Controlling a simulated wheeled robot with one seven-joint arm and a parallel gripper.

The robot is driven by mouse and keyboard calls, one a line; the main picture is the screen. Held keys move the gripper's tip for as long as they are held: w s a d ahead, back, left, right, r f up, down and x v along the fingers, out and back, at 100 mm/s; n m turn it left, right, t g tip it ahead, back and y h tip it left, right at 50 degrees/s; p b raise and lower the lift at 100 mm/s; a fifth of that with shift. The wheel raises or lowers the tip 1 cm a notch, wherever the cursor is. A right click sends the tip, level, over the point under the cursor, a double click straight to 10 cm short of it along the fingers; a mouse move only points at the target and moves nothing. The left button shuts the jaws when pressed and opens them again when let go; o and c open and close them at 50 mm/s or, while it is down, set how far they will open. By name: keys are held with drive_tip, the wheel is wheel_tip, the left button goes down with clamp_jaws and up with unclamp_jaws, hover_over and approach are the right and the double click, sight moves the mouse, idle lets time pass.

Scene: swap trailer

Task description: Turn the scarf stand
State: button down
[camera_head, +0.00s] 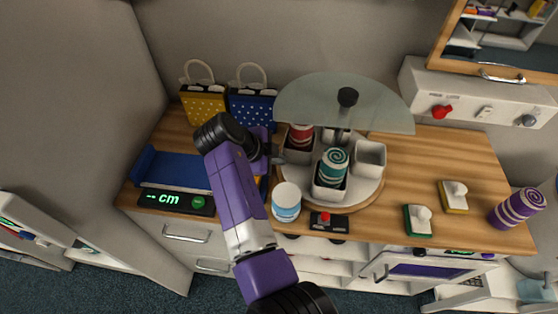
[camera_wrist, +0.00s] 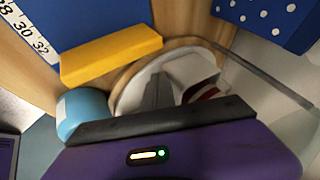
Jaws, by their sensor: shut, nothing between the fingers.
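The scarf stand is a round white turntable (camera_head: 366,192) on a wooden base, with square grey-white cups. A teal striped rolled scarf (camera_head: 333,167) stands in the front cup, and a red striped one (camera_head: 300,135) in the back left cup. The right cup (camera_head: 370,157) looks empty. A clear pane (camera_head: 384,114) with a black knob covers the back. My gripper (camera_head: 278,156) is at the stand's left side, shut and empty. In the wrist view its dark fingers (camera_wrist: 160,92) point at the white turntable (camera_wrist: 137,90); contact cannot be told.
A white-and-blue jar (camera_head: 286,202) and a black box with a red button (camera_head: 326,220) stand in front. Yellow (camera_head: 203,104) and blue (camera_head: 250,108) dotted bags stand at the back left. A measuring board with display (camera_head: 176,201) lies left.

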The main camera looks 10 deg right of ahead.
drive_tip(key=shift+w+d+f+b, duration=0.15)
drive_tip(key=shift+w+b, duration=0.55)
drive_tip(key=shift+b, duration=0.4)
drive_tip(key=shift+w+a+f+b, duration=0.15)
drive_tip(key=shift+w+b, duration=0.55)
drive_tip(key=shift+b, duration=0.4)
drive_tip(key=w+b, duration=0.1)
drive_tip(key=b, duration=0.1)
drive_tip(key=w+d+b, duration=0.1)
drive_tip(key=w+b, duration=0.1)
drive_tip(key=shift+w, duration=0.15)
drive_tip(key=w+d+b, duration=0.1)
drive_tip(key=b, duration=0.1)
drive_tip(key=w+d+b, duration=0.1)
drive_tip(key=w+b, duration=0.1)
drive_tip(key=shift+w+r+b, duration=0.1)
drive_tip(key=shift+w+b, duration=0.1)
drive_tip(key=shift+b, duration=0.15)
drive_tip(key=shift+w+d+r+b, duration=0.15)
drive_tip(key=shift+w+d+b, duration=0.6)
drive_tip(key=shift+w+b, duration=0.25)
